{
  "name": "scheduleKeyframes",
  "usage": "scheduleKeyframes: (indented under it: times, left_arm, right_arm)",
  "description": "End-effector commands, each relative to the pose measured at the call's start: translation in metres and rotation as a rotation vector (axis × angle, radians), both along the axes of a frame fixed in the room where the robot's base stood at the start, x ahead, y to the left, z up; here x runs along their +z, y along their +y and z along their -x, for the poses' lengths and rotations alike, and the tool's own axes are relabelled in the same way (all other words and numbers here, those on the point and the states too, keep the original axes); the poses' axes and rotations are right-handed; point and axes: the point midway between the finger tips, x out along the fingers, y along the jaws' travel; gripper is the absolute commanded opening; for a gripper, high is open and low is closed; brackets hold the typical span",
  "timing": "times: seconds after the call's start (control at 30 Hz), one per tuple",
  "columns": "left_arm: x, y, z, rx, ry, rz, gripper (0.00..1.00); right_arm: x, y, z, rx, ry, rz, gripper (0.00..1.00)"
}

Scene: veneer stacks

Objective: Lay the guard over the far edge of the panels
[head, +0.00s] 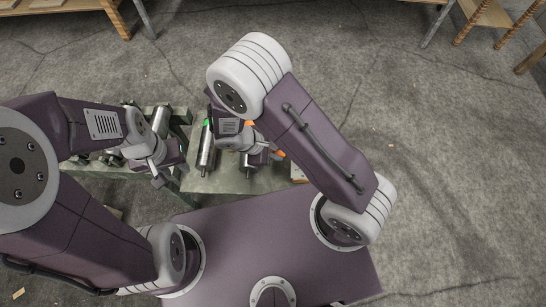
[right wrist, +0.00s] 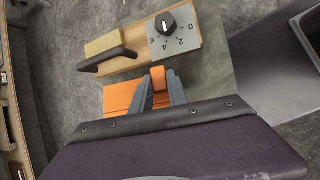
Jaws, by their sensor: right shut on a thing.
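My right gripper (right wrist: 159,92) is shut on an orange piece (right wrist: 121,96), which looks like the guard. Part of it shows between the grey fingers and part to their left in the right wrist view. In the head view my right arm hides most of this gripper, and only small bits of orange (head: 279,154) show beside it. My left gripper (head: 168,172) is over the left part of the bench in the head view; its finger gap is too small to judge. I cannot make out the panels for certain.
A grey-green bench top (head: 225,183) carries metal cylinders (head: 206,158), one with a green mark. In the right wrist view a numbered dial (right wrist: 166,23) and a wooden block with a dark handle (right wrist: 107,58) lie near the orange piece. Wooden tables (head: 70,5) stand at the back; open concrete floor lies right.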

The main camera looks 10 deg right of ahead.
Motion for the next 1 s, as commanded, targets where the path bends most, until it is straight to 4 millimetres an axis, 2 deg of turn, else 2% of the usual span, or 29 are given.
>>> scheduleKeyframes:
  times: [0.1, 0.27, 0.5, 0.87, 0.9, 0.97, 1.0]
  left_arm:
    - [-0.002, 0.000, 0.000, 0.000, 0.000, 0.000, 0.36]
    - [-0.003, 0.000, 0.000, 0.000, 0.000, 0.000, 0.36]
    - [-0.020, 0.000, 0.000, 0.000, 0.000, 0.000, 0.36]
    - [-0.022, 0.000, 0.000, 0.000, 0.000, 0.000, 0.36]
    - [-0.021, 0.000, 0.000, 0.000, 0.000, 0.000, 0.36]
    - [-0.020, 0.000, 0.000, 0.000, 0.000, 0.000, 0.36]
    - [-0.020, 0.000, 0.000, 0.000, 0.000, 0.000, 0.36]
  right_arm:
    - [-0.007, 0.007, -0.007, -0.001, 0.000, 0.000, 0.00]
    - [-0.009, 0.009, -0.008, -0.001, 0.001, 0.001, 0.00]
    - [-0.048, 0.008, -0.007, 0.001, 0.002, 0.002, 0.00]
    - [-0.052, 0.008, -0.008, 0.000, 0.000, 0.001, 0.00]
    - [-0.050, 0.008, -0.008, 0.000, 0.000, 0.000, 0.28]
    - [-0.050, 0.008, -0.008, 0.000, 0.000, 0.000, 0.41]
    - [-0.050, 0.008, -0.008, 0.000, 0.000, 0.000, 0.41]
